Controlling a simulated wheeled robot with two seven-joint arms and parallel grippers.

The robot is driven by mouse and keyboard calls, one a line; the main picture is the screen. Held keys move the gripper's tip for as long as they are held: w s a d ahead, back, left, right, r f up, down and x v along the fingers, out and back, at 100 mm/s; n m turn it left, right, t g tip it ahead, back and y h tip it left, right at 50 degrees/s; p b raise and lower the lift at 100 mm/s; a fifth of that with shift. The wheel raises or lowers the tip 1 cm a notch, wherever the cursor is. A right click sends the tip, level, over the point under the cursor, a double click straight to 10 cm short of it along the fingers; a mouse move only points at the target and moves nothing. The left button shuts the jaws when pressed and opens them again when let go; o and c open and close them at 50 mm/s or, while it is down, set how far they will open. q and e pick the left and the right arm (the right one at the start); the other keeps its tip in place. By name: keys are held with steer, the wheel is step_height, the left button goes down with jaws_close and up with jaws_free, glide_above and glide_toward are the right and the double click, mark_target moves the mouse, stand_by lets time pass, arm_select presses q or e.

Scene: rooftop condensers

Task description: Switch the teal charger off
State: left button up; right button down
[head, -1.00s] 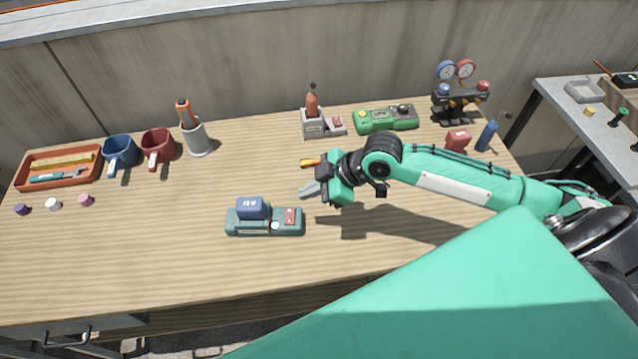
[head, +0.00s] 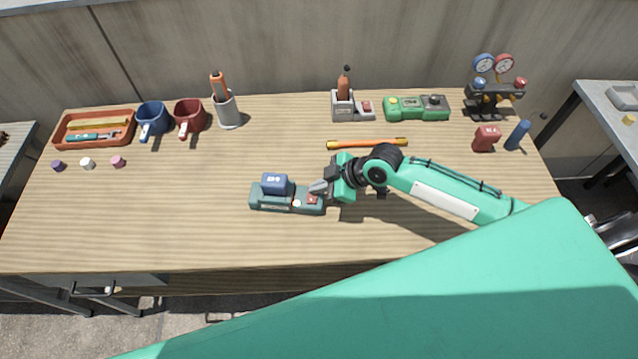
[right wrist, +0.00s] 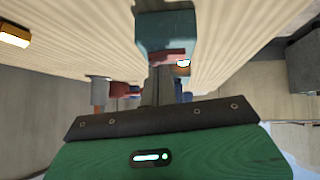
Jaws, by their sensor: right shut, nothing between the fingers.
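The teal charger (head: 263,205) lies on the wooden bench near its front middle, with a blue battery (head: 274,184) seated on its left part. Its red switch (head: 312,199) is at the right end, beside a small glowing lamp (head: 297,204). In the right wrist view the charger (right wrist: 167,25) is at the top, with the red switch (right wrist: 165,57) and bright lamp (right wrist: 183,63). My right gripper (head: 319,187) is shut and empty, its tips at the switch end; I cannot tell whether they touch. My left gripper is not in view.
An orange-yellow tool (head: 367,143) lies behind my right gripper. A green device (head: 416,107), a grey stand (head: 347,108) and gauges (head: 494,75) stand at the back. Mugs (head: 190,116) and a tray (head: 93,129) are at the back left. The front left of the bench is clear.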

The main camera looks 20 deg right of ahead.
steer(key=shift+f, duration=0.2)
steer(key=shift+s+a+r+p, duration=0.15)
steer(key=shift+s+a+p, duration=0.05)
steer(key=shift+s+p, duration=0.3)
steer(key=shift+s+a, duration=0.1)
steer(key=shift+s, duration=0.1)
steer(key=shift+r, duration=0.1)
